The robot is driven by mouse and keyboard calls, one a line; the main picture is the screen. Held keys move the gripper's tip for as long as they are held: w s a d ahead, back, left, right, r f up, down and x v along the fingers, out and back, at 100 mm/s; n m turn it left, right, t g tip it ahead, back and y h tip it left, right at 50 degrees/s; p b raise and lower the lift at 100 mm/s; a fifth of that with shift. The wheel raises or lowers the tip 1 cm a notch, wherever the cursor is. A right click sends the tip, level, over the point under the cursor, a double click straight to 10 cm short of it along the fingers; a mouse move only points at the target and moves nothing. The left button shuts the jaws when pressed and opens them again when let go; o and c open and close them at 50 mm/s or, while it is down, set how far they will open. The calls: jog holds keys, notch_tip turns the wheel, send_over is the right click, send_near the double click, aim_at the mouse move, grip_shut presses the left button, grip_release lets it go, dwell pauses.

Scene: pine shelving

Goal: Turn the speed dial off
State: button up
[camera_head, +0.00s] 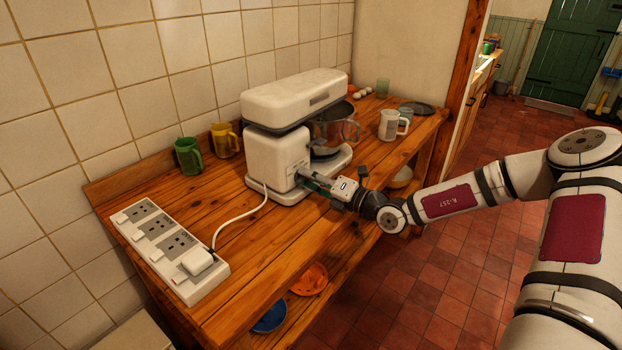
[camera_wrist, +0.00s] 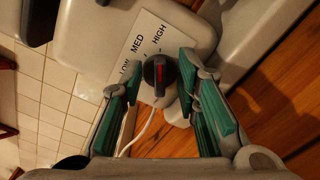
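The speed dial (camera_wrist: 159,75) is a dark round knob with a red mark on the white mixer. In the wrist view it lies between my gripper's fingertips, beside a label plate (camera_wrist: 146,45) reading LOW, MED and HIGH. The red mark runs roughly up and down in that view; which setting it marks I cannot tell. My gripper (camera_wrist: 160,88) has two green-padded fingers, spread apart with gaps on both sides of the dial. In the head view my gripper (camera_head: 316,184) reaches the side of the stand mixer (camera_head: 274,157), and it hides the dial there.
The mixer stands on a wooden counter (camera_head: 255,252). A white cord runs to a power strip (camera_head: 168,250) at the left. Green (camera_head: 188,156) and yellow (camera_head: 225,140) mugs stand by the tiled wall.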

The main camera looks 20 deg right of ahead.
grip_shut()
